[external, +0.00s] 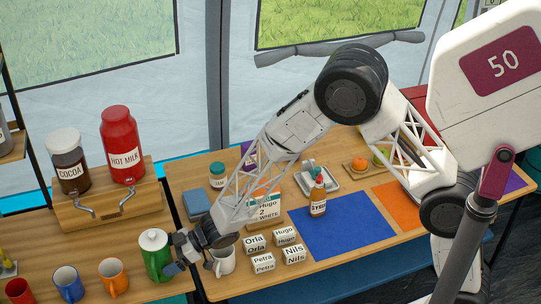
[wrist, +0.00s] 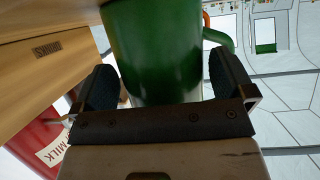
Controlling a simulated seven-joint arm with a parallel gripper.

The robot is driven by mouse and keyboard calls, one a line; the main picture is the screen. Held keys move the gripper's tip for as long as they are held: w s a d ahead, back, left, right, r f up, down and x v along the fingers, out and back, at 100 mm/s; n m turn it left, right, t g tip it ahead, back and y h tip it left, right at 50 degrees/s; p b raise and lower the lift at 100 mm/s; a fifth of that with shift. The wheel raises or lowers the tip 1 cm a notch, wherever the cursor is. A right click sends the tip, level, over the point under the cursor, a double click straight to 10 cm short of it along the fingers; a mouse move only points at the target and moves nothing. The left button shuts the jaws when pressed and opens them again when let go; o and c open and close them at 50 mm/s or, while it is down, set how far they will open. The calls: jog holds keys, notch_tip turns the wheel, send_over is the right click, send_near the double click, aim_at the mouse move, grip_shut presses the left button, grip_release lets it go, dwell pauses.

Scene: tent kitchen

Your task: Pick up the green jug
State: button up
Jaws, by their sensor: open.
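The green jug (external: 157,262) with a white lid stands on the left table, near its right edge, in the external view. In the wrist view the green jug (wrist: 155,50) fills the upper middle, with its handle at its right. My gripper (external: 173,268) is at the jug's right side in the external view. In the wrist view my gripper (wrist: 163,90) is open, with one dark finger pad on each side of the jug's body. Whether the pads touch the jug I cannot tell.
A white mug (external: 223,262) stands right beside my gripper. Orange (external: 113,278), blue (external: 68,284) and red mugs (external: 19,291) stand left of the jug. A wooden stand (external: 105,200) with cocoa and hot milk dispensers is behind. Name blocks (external: 285,236) stand on the right table.

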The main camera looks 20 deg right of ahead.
jog(key=shift+a+f, duration=0.2)
jog(key=shift+a, duration=0.3)
jog(key=c, duration=0.9)
